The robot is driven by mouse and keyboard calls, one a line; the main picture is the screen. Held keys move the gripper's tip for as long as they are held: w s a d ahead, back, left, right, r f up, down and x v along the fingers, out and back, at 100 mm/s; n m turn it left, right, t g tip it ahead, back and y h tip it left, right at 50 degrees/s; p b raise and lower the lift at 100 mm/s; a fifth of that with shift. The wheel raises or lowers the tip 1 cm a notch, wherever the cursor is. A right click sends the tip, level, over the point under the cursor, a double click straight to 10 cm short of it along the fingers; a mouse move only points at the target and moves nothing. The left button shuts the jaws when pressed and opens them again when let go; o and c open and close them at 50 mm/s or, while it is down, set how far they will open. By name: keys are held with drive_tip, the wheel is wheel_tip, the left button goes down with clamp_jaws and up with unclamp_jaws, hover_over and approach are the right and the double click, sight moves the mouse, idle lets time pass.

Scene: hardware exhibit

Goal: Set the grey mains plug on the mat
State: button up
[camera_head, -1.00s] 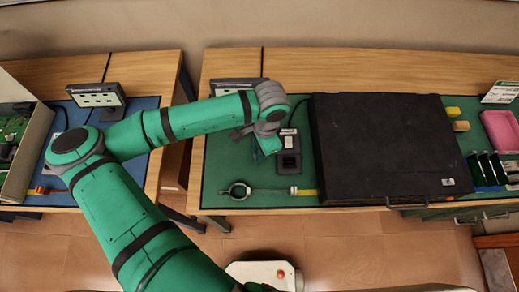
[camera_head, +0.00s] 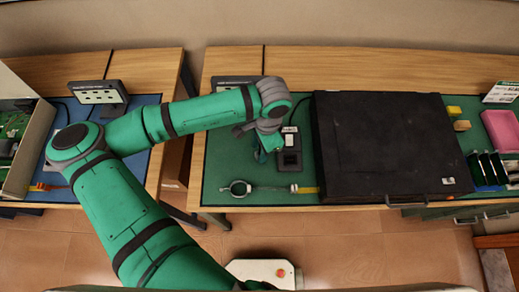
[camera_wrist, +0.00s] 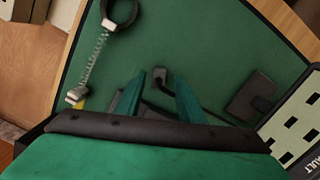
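A small dark grey plug (camera_wrist: 159,76) with a dark cable shows in the wrist view, in the gap between my fingertips; I take it for the mains plug. It appears to lie on the green mat (camera_wrist: 215,45), with mat visible between it and each finger. My gripper (camera_wrist: 160,80) has its two teal fingers apart, one on each side of the plug. In the head view my gripper (camera_head: 262,155) is low over the left part of the green mat (camera_head: 220,170), and the plug cannot be made out there.
A wrist strap with a ring (camera_head: 239,188) lies near the mat's front edge. A dark device (camera_head: 289,155) stands just right of my gripper. A large black case (camera_head: 385,145) blocks the right side. A display panel (camera_wrist: 295,120) and a dark box (camera_wrist: 250,97) are behind.

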wheel_tip(320, 180, up, 11)
drive_tip(key=d, duration=0.1)
drive_tip(key=shift+w, duration=0.25)
drive_tip(key=shift+f, duration=0.15)
idle(0.4)
